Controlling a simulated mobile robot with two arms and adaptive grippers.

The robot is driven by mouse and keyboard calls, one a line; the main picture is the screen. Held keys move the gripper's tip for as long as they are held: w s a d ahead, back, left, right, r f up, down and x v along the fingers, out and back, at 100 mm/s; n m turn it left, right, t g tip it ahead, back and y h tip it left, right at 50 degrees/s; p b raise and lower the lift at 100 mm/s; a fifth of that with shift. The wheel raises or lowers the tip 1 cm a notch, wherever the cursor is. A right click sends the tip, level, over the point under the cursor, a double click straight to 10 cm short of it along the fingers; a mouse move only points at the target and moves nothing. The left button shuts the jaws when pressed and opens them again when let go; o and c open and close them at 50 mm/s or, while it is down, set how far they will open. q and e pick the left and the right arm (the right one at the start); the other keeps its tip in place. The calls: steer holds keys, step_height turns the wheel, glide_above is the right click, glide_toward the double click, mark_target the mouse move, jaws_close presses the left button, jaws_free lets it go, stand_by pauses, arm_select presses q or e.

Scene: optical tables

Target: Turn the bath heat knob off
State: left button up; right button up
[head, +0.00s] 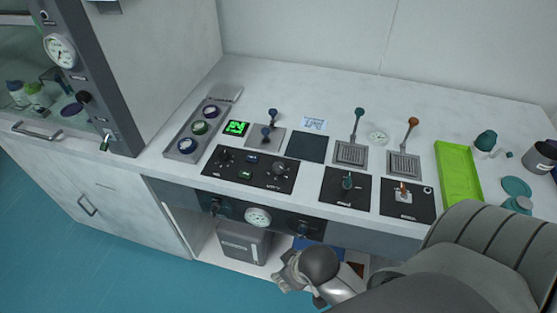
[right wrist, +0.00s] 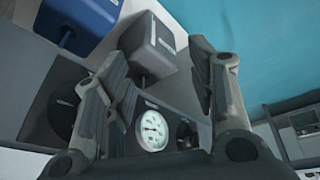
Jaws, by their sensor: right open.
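Small panel labels are too blurred to read, so I cannot tell for sure which knob is the bath heat knob. The front panel (head: 279,224) under the worktop edge has a dark left knob (head: 215,207), a white dial gauge (head: 257,216) and a dark right knob (head: 303,230). My right gripper (head: 290,274) is low in front of this panel, below the right knob. In the right wrist view its fingers (right wrist: 166,65) are spread and empty. The gauge (right wrist: 152,130) and a dark knob (right wrist: 185,133) show between them, apart from the fingers. My left gripper is out of view.
A black panel (head: 262,184) with knobs and small screens lies on the worktop. Lever controls (head: 351,152) and a green tray (head: 457,172) stand to the right. A grey box (head: 244,243) sits under the worktop, near the gripper. Blue floor (head: 110,270) is free at left.

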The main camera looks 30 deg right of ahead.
steer(key=w+r+t, duration=1.1)
steer(key=w+r, duration=0.8)
steer(key=w, duration=0.2)
steer(key=w+a+r+n+t+y, duration=0.2)
steer(key=a+r+n+y, duration=0.4)
steer(key=r, duration=0.2)
steer(key=w+a+r+n+t+y, duration=0.1)
steer(key=w+a+r+n+y, duration=0.2)
steer(key=a+r+n+y, duration=0.4)
steer(key=s+a+r+n+g+y, duration=0.2)
steer(key=g+y, duration=0.1)
steer(key=n+g+h, duration=0.5)
steer(key=g+h, duration=1)
steer(key=h, duration=0.1)
glide_toward(278, 166)
arm_select(q)
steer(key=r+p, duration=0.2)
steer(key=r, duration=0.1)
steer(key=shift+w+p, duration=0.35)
steer(key=shift+p, duration=0.05)
arm_select(e)
step_height(278, 166, down, 9)
steer(key=shift+d+f, duration=0.1)
